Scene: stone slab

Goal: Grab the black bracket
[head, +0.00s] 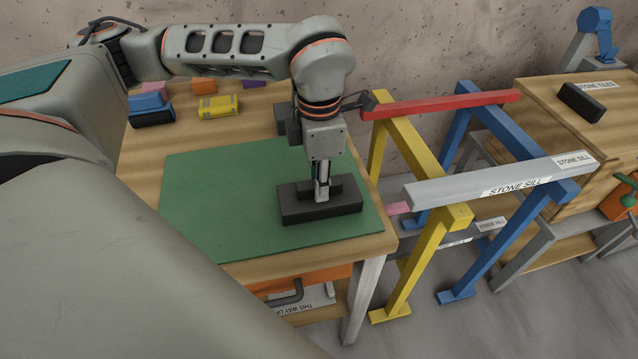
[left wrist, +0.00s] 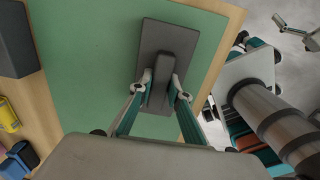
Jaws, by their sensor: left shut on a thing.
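The black bracket (head: 318,208) has a flat rectangular base with a raised rib on top. It lies on the green mat (head: 205,190) near the mat's right side. My left gripper (head: 321,192) points straight down over it, with its fingers at the rib. In the left wrist view the two fingertips (left wrist: 162,86) are shut on the rib from both sides, and the bracket (left wrist: 168,45) extends beyond them. The bracket's underside is hidden, and I cannot tell whether it is clear of the mat. My right gripper is not in view.
A dark block (head: 288,118) sits behind my left gripper. Yellow and blue trestles holding a grey stone sill (head: 490,185) and a red bar (head: 440,104) stand right of the table.

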